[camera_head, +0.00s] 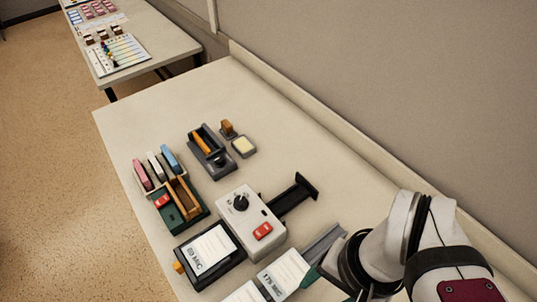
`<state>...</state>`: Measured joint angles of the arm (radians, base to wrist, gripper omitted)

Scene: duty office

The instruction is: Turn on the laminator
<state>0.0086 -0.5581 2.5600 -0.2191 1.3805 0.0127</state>
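The laminator appears to be the light grey box (236,222) in the middle of the near table. A black knob (240,203) and a red rocker switch (263,231) are on its top. A dark tray (233,272) with a white printed card (211,250) on it lies at its lower-left side. A black support (294,195) sticks out at its upper right. I cannot tell which way the switch is set. My arm comes in at the lower right, apart from the laminator in the picture. I cannot make out my gripper's fingertips.
A green organizer (189,222) with pink, white and blue items stands to the left. A dark holder (209,160) and a stamp (228,129) by a pad (243,147) stand behind. White cards (283,272) lie near my arm. The table's far end is clear; a wall runs along the right.

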